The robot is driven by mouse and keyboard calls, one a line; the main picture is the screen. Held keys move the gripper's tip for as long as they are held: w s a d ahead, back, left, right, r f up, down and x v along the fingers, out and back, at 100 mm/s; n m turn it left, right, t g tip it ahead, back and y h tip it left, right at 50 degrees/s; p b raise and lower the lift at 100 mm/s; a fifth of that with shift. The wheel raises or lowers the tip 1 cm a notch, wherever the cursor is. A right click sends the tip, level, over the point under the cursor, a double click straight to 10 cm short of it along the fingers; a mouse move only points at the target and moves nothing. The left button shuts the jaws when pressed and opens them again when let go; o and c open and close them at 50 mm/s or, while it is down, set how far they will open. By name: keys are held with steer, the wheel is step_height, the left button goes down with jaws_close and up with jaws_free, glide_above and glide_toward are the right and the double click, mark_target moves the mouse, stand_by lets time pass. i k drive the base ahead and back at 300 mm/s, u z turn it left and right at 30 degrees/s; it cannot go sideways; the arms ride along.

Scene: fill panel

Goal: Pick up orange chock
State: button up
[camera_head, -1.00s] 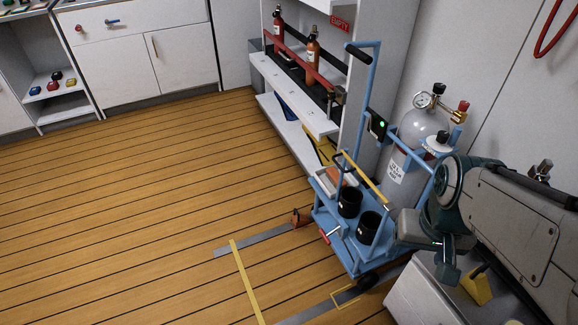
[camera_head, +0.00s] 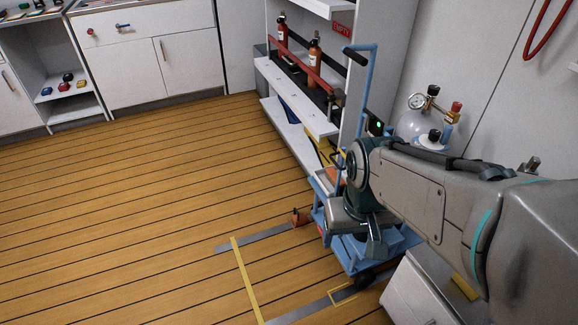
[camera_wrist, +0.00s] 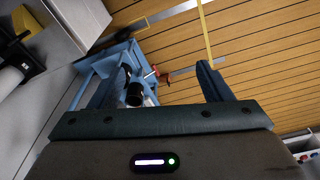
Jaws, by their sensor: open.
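The orange chock (camera_head: 299,217) sits on the wooden floor by the grey strip, at the left side of the blue cart (camera_head: 352,256). In the wrist view the chock (camera_wrist: 165,78) is small and lies between my fingers in the picture, well beyond them. My gripper (camera_head: 376,240) hangs in front of the cart, to the right of the chock and apart from it. In the wrist view my gripper (camera_wrist: 162,70) has its two fingers spread with nothing held. My arm hides much of the cart in the head view.
A gas cylinder (camera_head: 410,125) stands behind the cart. A shelf (camera_head: 290,95) with red and orange bottles is at the back. The floor left of the chock is clear.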

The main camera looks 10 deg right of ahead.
mark_target(299, 219)
steer(key=u, duration=0.5)
steer(key=k, duration=0.65)
steer(key=u, duration=0.9)
steer(key=i, duration=2.05)
steer(key=z, duration=1.45)
steer(key=i, duration=0.55)
steer(key=z, duration=0.65)
